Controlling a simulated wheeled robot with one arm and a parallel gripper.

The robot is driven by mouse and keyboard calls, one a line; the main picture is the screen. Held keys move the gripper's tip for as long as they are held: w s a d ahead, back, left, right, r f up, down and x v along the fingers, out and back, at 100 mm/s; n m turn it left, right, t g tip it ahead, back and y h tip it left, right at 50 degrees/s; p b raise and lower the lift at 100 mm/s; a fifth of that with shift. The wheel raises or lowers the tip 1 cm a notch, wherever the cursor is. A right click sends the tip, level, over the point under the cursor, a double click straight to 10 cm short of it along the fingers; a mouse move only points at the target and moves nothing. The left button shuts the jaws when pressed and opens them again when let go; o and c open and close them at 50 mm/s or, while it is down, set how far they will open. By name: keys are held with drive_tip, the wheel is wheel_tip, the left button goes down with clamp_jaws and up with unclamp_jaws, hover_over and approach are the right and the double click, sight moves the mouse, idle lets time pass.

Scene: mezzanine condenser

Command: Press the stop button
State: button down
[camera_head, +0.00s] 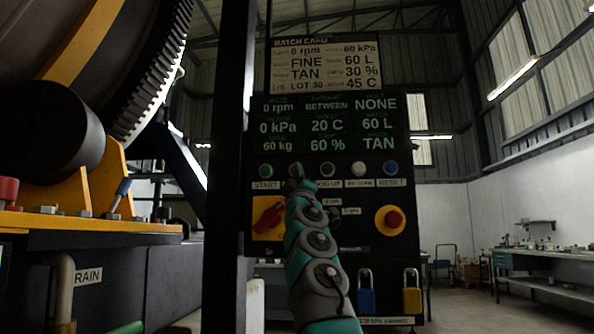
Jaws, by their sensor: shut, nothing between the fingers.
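A dark control panel (350,245) stands upright in front of me. Its button row has a green button (266,171) labelled START, a dark button (327,169), a white button (359,168) and a blue button (390,168). Between the green and dark buttons, my gripper (298,182) covers the place where another button and its label would sit, so I cannot read a STOP label. The gripper is shut and empty, its tip at the row's height; I cannot tell whether it touches the panel. A red mushroom button (393,219) on a yellow ring sits lower right.
A red rotary switch (267,218) on a yellow plate is left of my arm. Padlocks, one blue (366,292) and one yellow (411,292), hang low. A display (330,125) is above the buttons. A large geared drum (90,60) is at left, a workbench (545,260) far right.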

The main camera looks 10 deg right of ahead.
drive_tip(key=shift+s+a+b, duration=0.35)
drive_tip(key=shift+s+b, duration=0.2)
drive_tip(key=shift+s, duration=0.15)
drive_tip(key=s+b, duration=0.1)
drive_tip(key=s+a+b, duration=0.1)
drive_tip(key=s, duration=0.1)
drive_tip(key=s+b, duration=0.1)
drive_tip(key=s, duration=0.1)
drive_tip(key=shift+a, duration=0.35)
drive_tip(key=shift+w+d, duration=0.15)
idle(0.5)
